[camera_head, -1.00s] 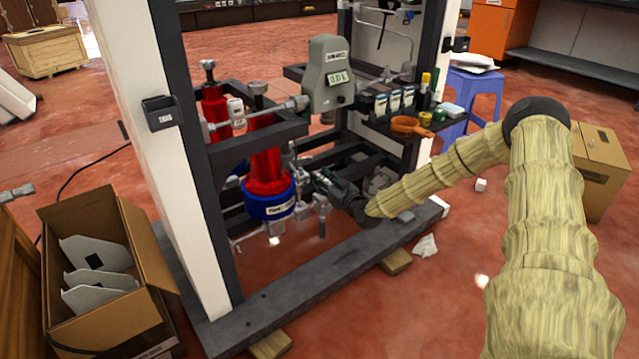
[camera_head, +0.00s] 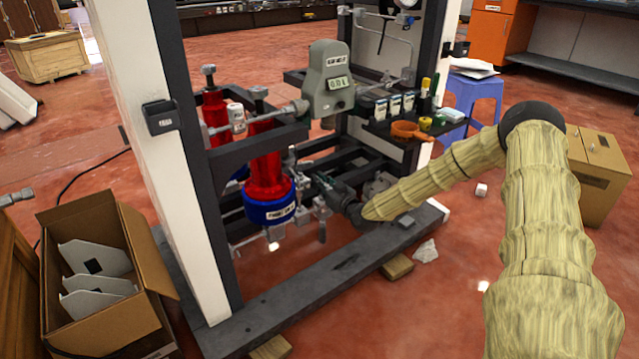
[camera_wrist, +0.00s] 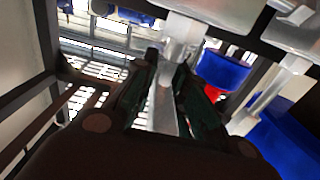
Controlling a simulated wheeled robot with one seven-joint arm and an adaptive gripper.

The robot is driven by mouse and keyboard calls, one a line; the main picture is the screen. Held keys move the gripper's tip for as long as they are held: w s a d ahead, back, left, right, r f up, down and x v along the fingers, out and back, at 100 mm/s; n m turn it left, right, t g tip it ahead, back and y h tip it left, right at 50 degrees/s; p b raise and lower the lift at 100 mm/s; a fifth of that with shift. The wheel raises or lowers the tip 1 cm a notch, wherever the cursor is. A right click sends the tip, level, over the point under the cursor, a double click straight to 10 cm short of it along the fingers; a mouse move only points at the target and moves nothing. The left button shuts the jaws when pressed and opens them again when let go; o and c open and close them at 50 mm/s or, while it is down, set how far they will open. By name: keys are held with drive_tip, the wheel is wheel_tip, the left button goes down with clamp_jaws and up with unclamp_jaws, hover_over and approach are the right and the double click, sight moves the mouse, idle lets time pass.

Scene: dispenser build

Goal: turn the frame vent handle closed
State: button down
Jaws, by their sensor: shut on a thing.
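My gripper (camera_head: 322,183) is inside the dark frame, at the end of my sleeved arm, beside the small valve fittings right of the red cylinder. In the wrist view my gripper (camera_wrist: 170,75) has its two dark green-padded fingers on either side of a flat grey metal handle (camera_wrist: 165,112), shut on it. The handle runs down from a pale metal valve body (camera_wrist: 186,30). In the head view the handle is too small and too covered by the gripper to make out its angle.
A red cylinder with a blue collar (camera_head: 270,211) stands left of my gripper. Dark frame bars (camera_head: 300,280) surround the arm's end closely.

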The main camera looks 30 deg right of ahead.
drive_tip(key=shift+r+m+h+p, duration=0.15)
drive_tip(key=shift+m+h+p, duration=0.15)
drive_tip(key=shift+h+p, duration=0.1)
drive_tip(key=shift+m+h+p, duration=0.5)
drive_tip(key=shift+h+p, duration=0.15)
drive_tip(key=shift+h, duration=0.15)
drive_tip(key=m+h+p, duration=0.1)
drive_tip(key=h+p, duration=0.1)
drive_tip(key=m+g+h+p, duration=0.1)
drive_tip(key=m+h, duration=0.1)
drive_tip(key=h, duration=0.1)
drive_tip(key=shift+d+m+h+p, duration=0.2)
drive_tip(key=shift+m+h+p, duration=0.1)
drive_tip(key=shift+p, duration=0.1)
drive_tip(key=shift+s+d+m+g+h+p, duration=0.15)
drive_tip(key=shift+m+g+h+p, duration=0.4)
drive_tip(key=shift+m+g+h, duration=0.4)
drive_tip(key=shift+d+m+g+h+p, duration=0.1)
drive_tip(key=shift+m+g+h+p, duration=0.55)
drive_tip(key=shift+h, duration=0.55)
drive_tip(key=shift+s+d+m+g+h+p, duration=0.15)
drive_tip(key=shift+m+g+h+p, duration=0.35)
drive_tip(key=shift+m+g+h, duration=0.45)
drive_tip(key=shift+h, duration=0.3)
drive_tip(key=shift+d, duration=0.1)
drive_tip(key=c, duration=1.4)
unclamp_jaws()
drive_tip(key=shift+c, duration=0.2)
